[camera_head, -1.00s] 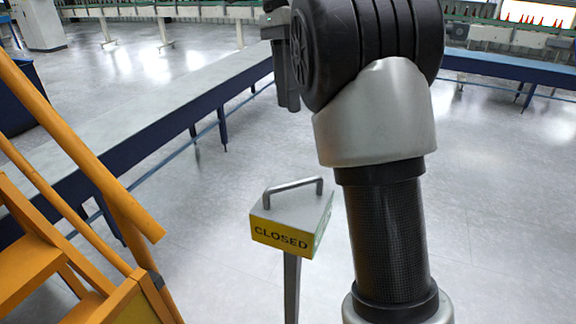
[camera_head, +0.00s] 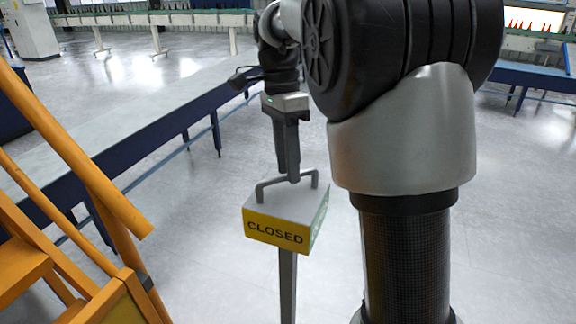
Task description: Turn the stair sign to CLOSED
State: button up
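The stair sign (camera_head: 277,233) is a box on a grey post (camera_head: 288,285). Its yellow face reads CLOSED and faces my camera. A green face (camera_head: 319,222) shows at a slant on its right side. A grey bar handle (camera_head: 270,183) stands on top of the box. My gripper (camera_head: 293,180) points down at the handle, with its fingertips overlapping the bar in this view. The fingers are seen nearly edge-on, so I cannot tell whether they are apart or touch the bar.
Orange stairs with a handrail (camera_head: 75,150) stand at the left, close to the sign. A long conveyor with a dark blue side (camera_head: 150,128) runs behind the sign. The floor right of my arm is mostly clear.

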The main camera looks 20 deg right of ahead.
jog(key=shift+f, duration=0.1)
grip_shut()
dwell(0.4)
jog(key=n+p, duration=0.2)
jog(key=n, duration=0.1)
jog(key=shift+a+r, duration=0.1)
jog(key=shift+r, duration=0.1)
jog(key=n+h+p, duration=0.1)
jog(key=n, duration=0.2)
jog(key=shift+a+n+t+p, duration=0.1)
jog(key=shift+n+t+p, duration=0.2)
jog(key=shift+p, duration=0.05)
jog(key=n, duration=0.2)
jog(key=n+p, duration=0.1)
jog(key=n, duration=0.2)
jog(key=shift+s+a+f+t+h, duration=0.1)
jog(key=shift+s+t+h, duration=0.05)
jog(key=shift+t+h, duration=0.2)
jog(key=n+t, duration=0.1)
jog(key=n, duration=0.5)
jog(key=shift+s+a+p, duration=0.1)
jog(key=shift+p, duration=0.25)
jog(key=shift+n, duration=0.3)
